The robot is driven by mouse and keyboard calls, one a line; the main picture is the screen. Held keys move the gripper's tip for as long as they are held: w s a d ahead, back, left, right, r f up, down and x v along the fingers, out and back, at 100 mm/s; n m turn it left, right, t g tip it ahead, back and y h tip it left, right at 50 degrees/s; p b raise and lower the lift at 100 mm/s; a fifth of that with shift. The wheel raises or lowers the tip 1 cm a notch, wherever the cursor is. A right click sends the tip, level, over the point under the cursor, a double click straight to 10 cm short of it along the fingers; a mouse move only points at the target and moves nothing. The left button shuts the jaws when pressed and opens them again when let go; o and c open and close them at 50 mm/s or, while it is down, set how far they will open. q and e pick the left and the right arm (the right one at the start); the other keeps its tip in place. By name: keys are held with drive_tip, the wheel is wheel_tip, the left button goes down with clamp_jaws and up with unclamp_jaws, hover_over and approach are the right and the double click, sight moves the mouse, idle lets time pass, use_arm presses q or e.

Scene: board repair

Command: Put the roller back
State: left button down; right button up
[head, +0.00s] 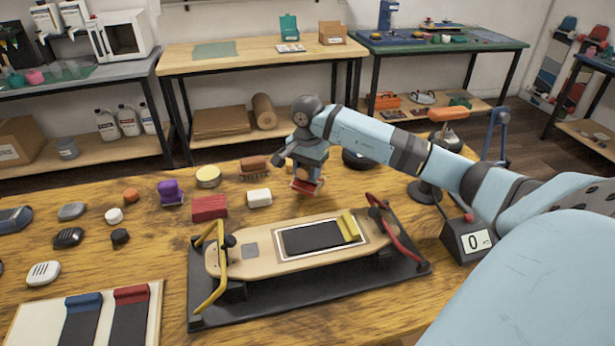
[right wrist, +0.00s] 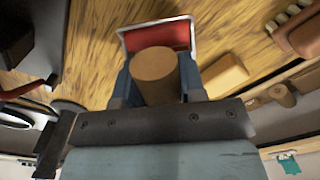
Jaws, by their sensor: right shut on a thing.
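My right gripper (head: 308,168) is above the wooden table, behind the board. It is shut on the roller (head: 307,186), whose red part hangs below the fingers. In the right wrist view the roller (right wrist: 155,75) shows a round tan handle end between the blue fingers, with a red part in a pale metal frame beyond. In the head view it looks slightly above the table; I cannot tell for sure whether it touches. A skateboard deck (head: 235,258) with a dark panel lies in a black clamp stand (head: 300,304). My left gripper is out of view.
Left of the roller are a red block (head: 209,207), a white block (head: 259,198), a brush (head: 254,167) and a yellow tin (head: 208,177). To the right stand a dark stand with an orange top (head: 447,115) and a scale-like box (head: 467,240).

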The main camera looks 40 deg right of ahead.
sight(307, 180)
drive_tip(key=shift+f, duration=0.9)
drive_tip(key=shift+f+b, duration=0.35)
drive_tip(key=shift+b, duration=0.05)
drive_tip(key=shift+s+a+f, duration=0.1)
drive_tip(key=shift+f, duration=0.1)
drive_tip(key=shift+c, duration=1)
drive_tip(key=o, duration=1)
drive_tip(key=shift+f, duration=0.15)
drive_tip(key=shift+o, duration=0.2)
wheel_tip(307, 180, up, 14)
drive_tip(key=p, duration=0.2)
drive_tip(key=shift+f+p, duration=0.2)
drive_tip(key=shift+p, duration=0.2)
